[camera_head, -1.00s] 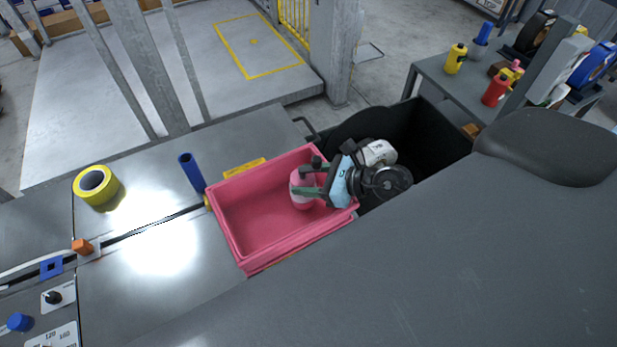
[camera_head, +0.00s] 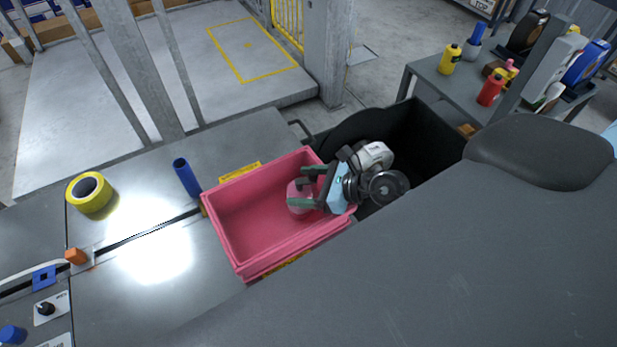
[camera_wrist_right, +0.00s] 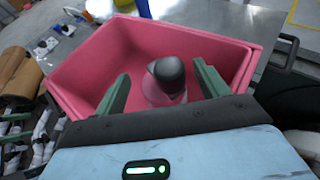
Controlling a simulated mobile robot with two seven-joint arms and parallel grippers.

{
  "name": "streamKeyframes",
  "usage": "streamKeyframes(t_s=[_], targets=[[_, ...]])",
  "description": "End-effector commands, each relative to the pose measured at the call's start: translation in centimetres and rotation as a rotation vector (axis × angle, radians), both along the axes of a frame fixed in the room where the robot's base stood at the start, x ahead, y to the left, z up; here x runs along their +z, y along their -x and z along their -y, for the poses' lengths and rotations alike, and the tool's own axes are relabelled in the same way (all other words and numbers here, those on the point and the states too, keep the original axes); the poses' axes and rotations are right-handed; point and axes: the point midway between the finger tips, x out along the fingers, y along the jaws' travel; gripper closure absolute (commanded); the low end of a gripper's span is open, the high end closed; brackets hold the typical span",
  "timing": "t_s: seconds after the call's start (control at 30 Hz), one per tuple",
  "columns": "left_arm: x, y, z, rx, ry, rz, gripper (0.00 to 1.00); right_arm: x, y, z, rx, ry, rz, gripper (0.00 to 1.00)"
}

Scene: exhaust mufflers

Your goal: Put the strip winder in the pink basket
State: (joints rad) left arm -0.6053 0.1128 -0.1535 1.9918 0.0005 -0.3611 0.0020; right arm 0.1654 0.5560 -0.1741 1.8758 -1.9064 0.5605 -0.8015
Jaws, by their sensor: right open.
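The pink basket (camera_head: 225,235) stands on the grey worktop in the head view. Its wall also shows in the right wrist view (camera_wrist_right: 75,85). A small object with a dark grey rounded top and pink base, probably the strip winder (camera_wrist_right: 168,75), is inside the basket. In the head view only its pink part (camera_head: 295,190) shows. My right gripper (camera_head: 297,187) is over the right end of the basket. Its green fingers are apart on either side of the object, with visible gaps in the right wrist view (camera_wrist_right: 161,72). My left gripper is out of view.
A blue cylinder (camera_head: 187,178) stands beside the basket's left corner. A yellow tape roll (camera_head: 89,193) lies farther left. A black bin (camera_head: 430,140) is behind my right wrist. A side table (camera_head: 430,85) holds bottles. The worktop left of the basket is mostly clear.

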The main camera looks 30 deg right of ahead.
Motion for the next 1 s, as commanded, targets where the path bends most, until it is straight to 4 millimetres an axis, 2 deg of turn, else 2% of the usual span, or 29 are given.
streamKeyframes(t_s=[0.17, 0.3, 0.37, 0.7, 1.0], targets=[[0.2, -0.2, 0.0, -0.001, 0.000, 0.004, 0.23, 0.3, 0.0, 0.0, 0.000, 0.000, 0.001, 0.27], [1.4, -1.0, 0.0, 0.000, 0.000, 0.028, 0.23, 1.9, -0.1, 0.0, 0.000, 0.000, 0.007, 0.27], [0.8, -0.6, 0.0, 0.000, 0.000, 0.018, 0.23, 1.6, 0.9, 0.8, 0.000, 0.004, -0.001, 0.27], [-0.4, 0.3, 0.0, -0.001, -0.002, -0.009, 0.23, 3.8, 5.5, 4.4, 0.003, 0.004, -0.006, 0.27], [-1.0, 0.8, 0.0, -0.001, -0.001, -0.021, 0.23, 5.2, 8.0, 6.6, -0.001, 0.001, -0.003, 0.27]])
